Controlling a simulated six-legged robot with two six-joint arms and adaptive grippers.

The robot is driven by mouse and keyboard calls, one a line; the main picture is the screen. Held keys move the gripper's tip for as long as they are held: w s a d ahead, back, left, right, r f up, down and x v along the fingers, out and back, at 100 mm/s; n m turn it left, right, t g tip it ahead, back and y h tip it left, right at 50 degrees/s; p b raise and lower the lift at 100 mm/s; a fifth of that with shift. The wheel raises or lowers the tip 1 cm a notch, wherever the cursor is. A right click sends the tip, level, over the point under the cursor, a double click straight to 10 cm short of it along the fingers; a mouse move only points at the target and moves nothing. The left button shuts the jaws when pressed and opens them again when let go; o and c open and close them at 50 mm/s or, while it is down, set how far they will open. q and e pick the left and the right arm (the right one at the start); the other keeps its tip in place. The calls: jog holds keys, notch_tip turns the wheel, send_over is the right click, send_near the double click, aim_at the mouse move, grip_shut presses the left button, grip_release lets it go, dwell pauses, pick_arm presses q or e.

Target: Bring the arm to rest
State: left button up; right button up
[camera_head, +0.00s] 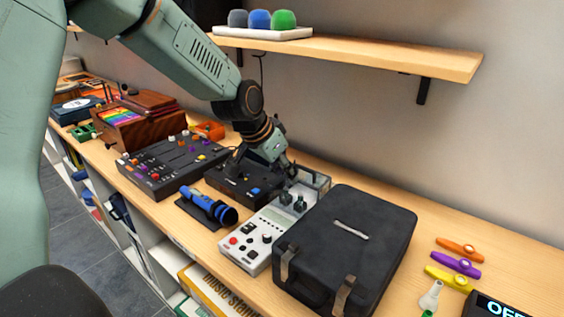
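My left arm comes in from the upper left and reaches over the bench. My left gripper (266,170) is low over a small black box with knobs (232,182), close behind a white instrument (257,234). Its dark fingers look spread apart, and I see nothing held between them. The dark fingers blend with the dark box, so I cannot tell whether they touch it. My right gripper is not in view.
A black case (350,235) stands right of the white instrument. A blue cylinder (207,207) lies in front of the small box. A black mixer (172,160) is to the left. Several kazoos (455,264) lie at the right. A wall shelf (380,56) overhangs the bench.

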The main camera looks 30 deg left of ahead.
pick_arm(q)
jog(key=shift+s+a+r, duration=0.1)
jog(key=shift+s+r, duration=0.35)
jog(key=shift+r, duration=0.1)
jog(key=shift+w+f, duration=0.1)
jog(key=shift+w, duration=0.05)
jog(key=shift+s, duration=0.25)
